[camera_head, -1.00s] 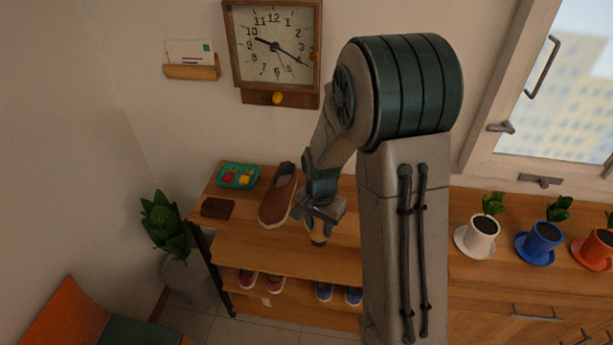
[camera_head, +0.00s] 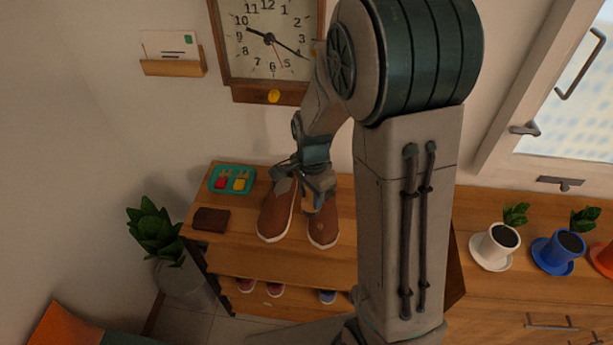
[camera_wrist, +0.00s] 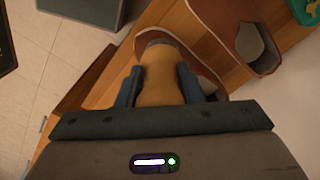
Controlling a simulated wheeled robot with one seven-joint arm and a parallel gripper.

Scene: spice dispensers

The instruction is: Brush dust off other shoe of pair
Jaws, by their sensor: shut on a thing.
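Two brown slip-on shoes stand side by side on the wooden shelf top, the left shoe (camera_head: 273,216) and the right shoe (camera_head: 324,228). My gripper (camera_head: 315,190) is over the back part of the pair, nearer the right shoe. It is shut on a tan-handled brush (camera_wrist: 162,82), held between the two fingers (camera_wrist: 160,88) in the wrist view. The brush's grey end lies over the right shoe (camera_wrist: 205,72); I cannot tell whether it touches. The left shoe (camera_wrist: 240,30) shows beyond it. My gripper hides the shoes' rear parts in the head view.
A teal tray (camera_head: 212,181) with small red and yellow items and a dark brown wallet-like item (camera_head: 211,220) lie left of the shoes. More shoes (camera_head: 274,289) stand on the lower shelf. Potted plants (camera_head: 495,245) stand at the right. A wall clock (camera_head: 268,42) hangs behind.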

